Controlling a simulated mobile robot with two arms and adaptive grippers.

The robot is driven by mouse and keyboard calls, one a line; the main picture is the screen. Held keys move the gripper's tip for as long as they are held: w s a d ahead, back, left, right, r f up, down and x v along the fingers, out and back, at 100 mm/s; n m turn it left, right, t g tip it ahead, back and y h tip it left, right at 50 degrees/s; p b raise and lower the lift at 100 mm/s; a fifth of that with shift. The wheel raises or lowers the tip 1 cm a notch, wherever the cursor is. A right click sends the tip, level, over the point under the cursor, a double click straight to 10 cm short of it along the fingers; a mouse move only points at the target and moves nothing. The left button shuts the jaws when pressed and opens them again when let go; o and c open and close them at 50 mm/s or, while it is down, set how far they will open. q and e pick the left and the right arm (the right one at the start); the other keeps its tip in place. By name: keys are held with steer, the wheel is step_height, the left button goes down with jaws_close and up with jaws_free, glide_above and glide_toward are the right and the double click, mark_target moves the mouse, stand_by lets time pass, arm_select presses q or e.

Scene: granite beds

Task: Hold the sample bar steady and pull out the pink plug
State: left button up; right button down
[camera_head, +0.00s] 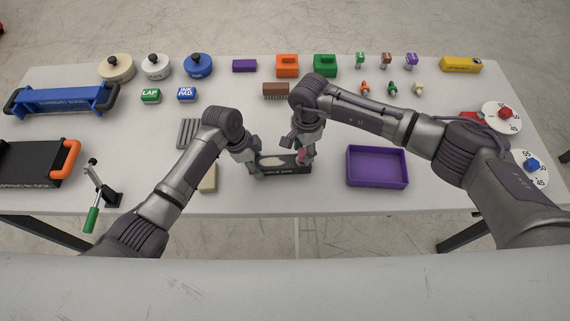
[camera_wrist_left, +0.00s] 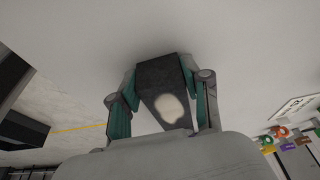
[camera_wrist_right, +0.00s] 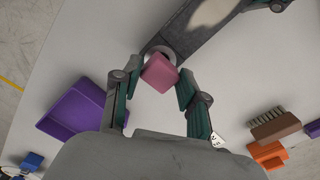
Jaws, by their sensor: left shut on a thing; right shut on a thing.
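The sample bar (camera_head: 283,170) is a dark bar with a pale patch, lying near the table's front middle. My left gripper (camera_head: 253,160) is shut on its left end; in the left wrist view the bar (camera_wrist_left: 163,75) sits between both fingers. My right gripper (camera_head: 302,154) is above the bar's right end, shut on the pink plug. In the right wrist view the plug (camera_wrist_right: 159,72) is a pink block between the fingertips, in front of a round light-rimmed socket (camera_wrist_right: 154,52) at the bar's end. The plug partly covers the socket; I cannot tell how deep it sits.
A purple tray (camera_head: 377,181) stands right of the bar. A beige block (camera_head: 208,178) and a grey ribbed block (camera_head: 188,134) lie to the left. A green-handled lever clamp (camera_head: 91,218) is at the front left edge. Several stamps, blocks and dials line the back and right.

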steer(key=shift+r, duration=1.65)
arm_select(q)
steer(key=o, duration=1.4)
steer(key=shift+c, duration=0.2)
steer(key=v, duration=1.2)
